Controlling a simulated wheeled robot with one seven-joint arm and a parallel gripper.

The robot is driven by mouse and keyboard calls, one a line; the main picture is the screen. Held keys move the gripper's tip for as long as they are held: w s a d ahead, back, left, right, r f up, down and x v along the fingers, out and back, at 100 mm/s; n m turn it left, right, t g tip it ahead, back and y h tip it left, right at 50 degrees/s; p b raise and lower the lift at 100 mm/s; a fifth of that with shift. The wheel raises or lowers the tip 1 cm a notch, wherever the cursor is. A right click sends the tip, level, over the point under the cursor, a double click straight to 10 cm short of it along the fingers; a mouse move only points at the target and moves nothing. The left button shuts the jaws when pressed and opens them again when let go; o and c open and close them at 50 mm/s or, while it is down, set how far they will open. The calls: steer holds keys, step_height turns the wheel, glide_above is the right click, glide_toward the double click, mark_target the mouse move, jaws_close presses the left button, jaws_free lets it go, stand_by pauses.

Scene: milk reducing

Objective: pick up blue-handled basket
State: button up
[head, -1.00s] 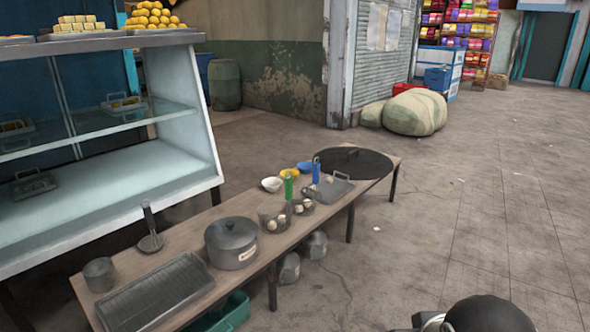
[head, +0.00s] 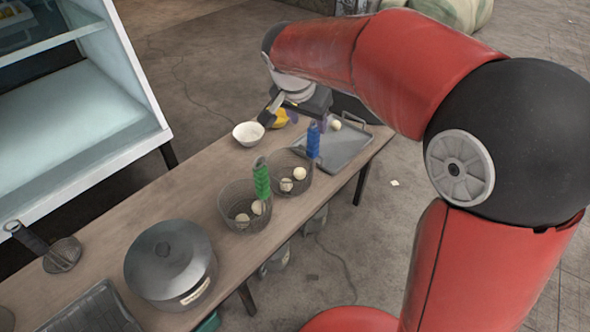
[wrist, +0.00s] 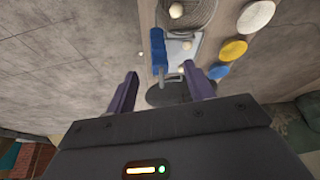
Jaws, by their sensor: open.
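The blue-handled basket (head: 290,184) is a round wire basket on the table, with pale balls in it. Its upright blue handle (head: 313,140) stands at its right side, by the metal tray. My gripper (head: 308,120) is open and empty, just above and behind the blue handle. In the wrist view the blue handle (wrist: 158,50) shows between and beyond the fingers of my gripper (wrist: 161,72), nearer the left finger. The basket's wire bowl (wrist: 205,12) is at the top edge there. I see no contact between fingers and handle.
A green-handled wire basket (head: 240,215) with balls stands close in front. A metal tray (head: 345,148) with a loose ball lies behind right. A white bowl (head: 248,133) and yellow bowl (head: 280,118) are at the left edge. A lidded pot (head: 170,262) stands nearer.

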mark_target(313, 129)
steer(key=x, duration=0.7)
steer(key=shift+w+d+f+b, duration=0.1)
steer(key=shift+w+d+b, duration=0.15)
steer(key=shift+b, duration=0.05)
steer(key=c, duration=0.9)
steer(key=shift+c, duration=1)
